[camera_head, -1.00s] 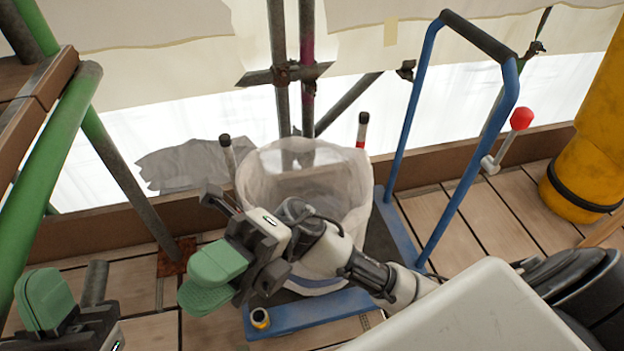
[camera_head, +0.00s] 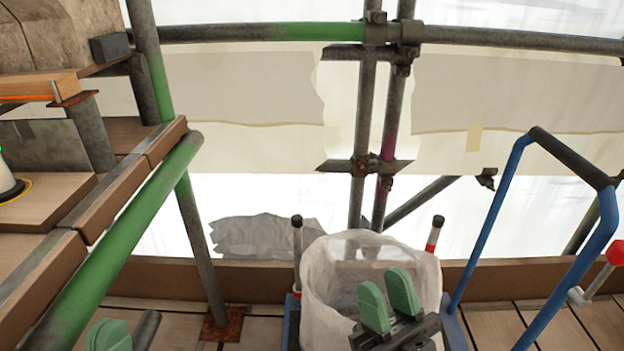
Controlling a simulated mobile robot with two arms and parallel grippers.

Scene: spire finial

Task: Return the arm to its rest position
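My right gripper (camera_head: 388,306) is at the lower middle, pointing up, in front of a white sack-like container (camera_head: 325,290). Its two green fingers stand side by side a little apart, with nothing seen between them. It overlaps the sack's front in the picture; I cannot tell whether they touch. My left gripper (camera_head: 108,335) shows only as a green fingertip at the bottom left edge. The rest of it is cut off, so its opening is hidden.
Scaffold poles, one of them green (camera_head: 120,250), rise at left beside wooden planks (camera_head: 60,195). A blue trolley handle (camera_head: 487,225) stands to the right of the sack. A red-knobbed lever (camera_head: 615,252) is at the right edge. Plank floor runs along the bottom.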

